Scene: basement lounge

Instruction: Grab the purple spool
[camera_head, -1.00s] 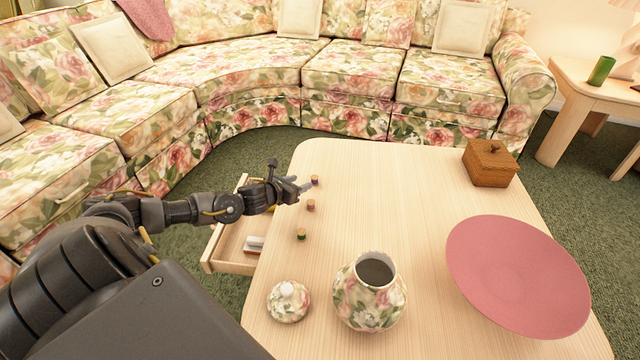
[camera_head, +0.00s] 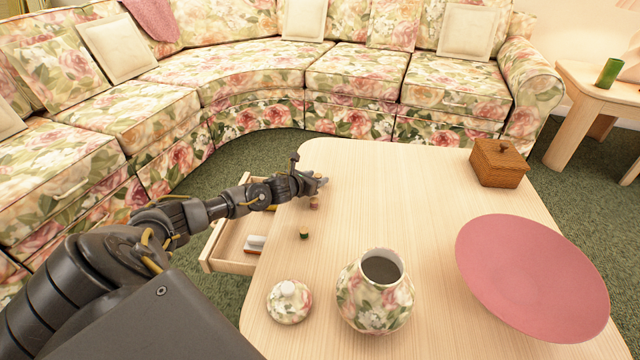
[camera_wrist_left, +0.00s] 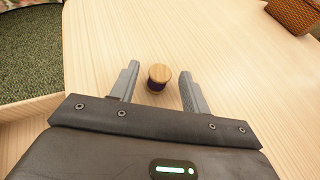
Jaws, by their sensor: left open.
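The purple spool (camera_wrist_left: 158,78) stands upright on the wooden table (camera_wrist_left: 215,55) in the left wrist view, with a light wooden top and a dark purple side. My left gripper (camera_wrist_left: 157,82) is open, with one finger on each side of the spool and a gap at both sides. In the head view my left gripper (camera_head: 322,182) is at the table's far left part and mostly hides this spool. A pinkish spool (camera_head: 314,203) stands just nearer than the gripper, and a green spool (camera_head: 304,234) stands nearer still. My right gripper is not in view.
A drawer (camera_head: 232,266) stands open at the table's left, with a white and red item inside. The table's middle is clear.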

